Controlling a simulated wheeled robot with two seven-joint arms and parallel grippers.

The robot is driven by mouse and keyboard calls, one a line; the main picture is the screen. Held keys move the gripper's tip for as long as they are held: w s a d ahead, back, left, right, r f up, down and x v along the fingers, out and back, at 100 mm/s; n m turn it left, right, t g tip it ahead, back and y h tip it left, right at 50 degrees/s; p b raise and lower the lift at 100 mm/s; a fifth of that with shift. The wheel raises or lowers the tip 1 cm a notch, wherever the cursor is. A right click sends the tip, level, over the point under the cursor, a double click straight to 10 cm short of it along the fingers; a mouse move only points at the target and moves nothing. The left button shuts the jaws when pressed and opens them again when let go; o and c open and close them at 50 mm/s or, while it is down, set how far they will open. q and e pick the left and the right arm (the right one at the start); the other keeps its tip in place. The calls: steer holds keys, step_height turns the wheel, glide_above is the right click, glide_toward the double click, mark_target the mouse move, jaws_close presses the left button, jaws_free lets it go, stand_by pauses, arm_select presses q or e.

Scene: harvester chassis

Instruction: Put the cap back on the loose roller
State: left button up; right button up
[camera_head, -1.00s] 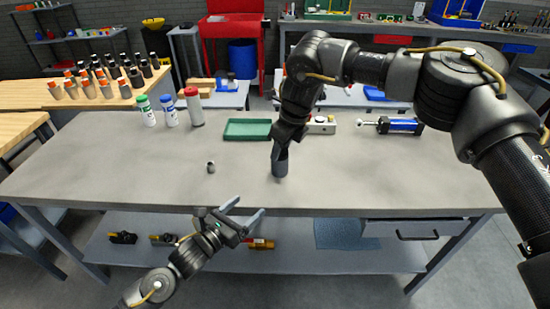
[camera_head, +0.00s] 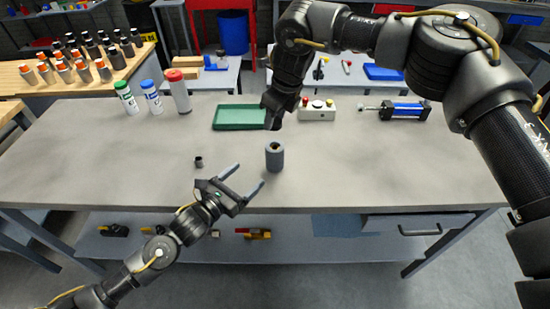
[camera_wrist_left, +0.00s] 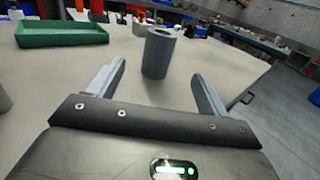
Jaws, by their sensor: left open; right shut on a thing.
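The loose roller (camera_head: 274,158) is a grey cylinder standing upright on the table, with a dark hole in its top; it also shows in the left wrist view (camera_wrist_left: 158,54). A small dark cylindrical piece (camera_head: 198,161), perhaps the cap, stands on the table to its left. My left gripper (camera_head: 250,176) is open and empty, its fingers pointing at the roller from the front left. In the left wrist view the roller stands just beyond the fingertips, untouched. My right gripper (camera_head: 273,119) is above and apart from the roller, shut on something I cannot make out.
A green tray (camera_head: 240,118) lies behind the roller. A control box (camera_head: 317,112) and a blue cylinder part (camera_head: 404,112) lie at the back right. Bottles with green, blue and red caps (camera_head: 152,97) stand at the back left. The table's front right is clear.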

mark_target(268, 157)
arm_select(q)
steer(key=x, duration=1.1)
steer(key=shift+w+d+f, duration=0.1)
steer(key=shift+w, duration=0.15)
arm_select(e)
steer(key=shift+w+d+f, duration=0.15)
steer(key=shift+w, duration=0.05)
arm_select(q)
steer(key=shift+w+d, duration=0.25)
steer(key=shift+d, duration=0.05)
steer(key=c, duration=1.5)
steer(key=shift+o, duration=0.2)
arm_select(e)
steer(key=shift+f, duration=2.4)
steer(key=shift+f, duration=0.9)
steer(key=shift+f, duration=0.6)
